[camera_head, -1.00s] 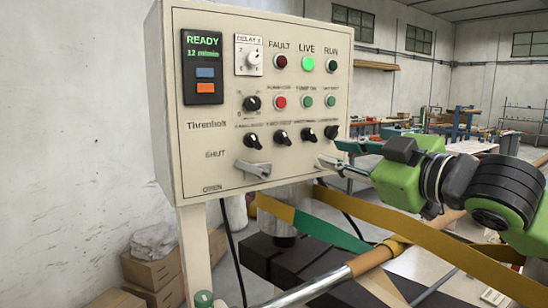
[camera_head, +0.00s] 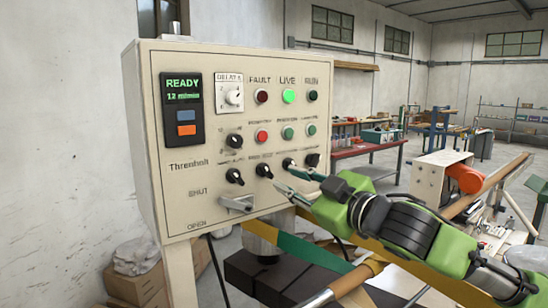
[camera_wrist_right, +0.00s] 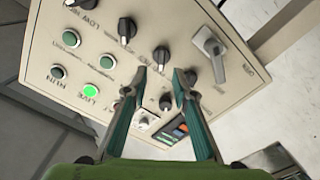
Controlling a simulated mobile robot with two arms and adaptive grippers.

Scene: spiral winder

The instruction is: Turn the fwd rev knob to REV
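A cream control panel (camera_head: 218,212) carries a row of black knobs below its lamps. Their small labels are too blurred to tell which one reads fwd rev. My right gripper (camera_head: 279,176) is open and empty in front of this row, its fingertips near the second knob from the left (camera_head: 264,170). In the right wrist view, the open fingers (camera_wrist_right: 160,73) point at the panel, with that knob (camera_wrist_right: 161,56) just beyond the gap between the tips. I see no grip on it. My left gripper is not in view.
A grey lever (camera_head: 237,204) stands out at the panel's lower left, between SHUT and OPEN marks. A READY display (camera_head: 183,99) and a lit green LIVE lamp (camera_head: 289,96) are above. A yellow-green belt (camera_head: 312,250) passes below my right arm.

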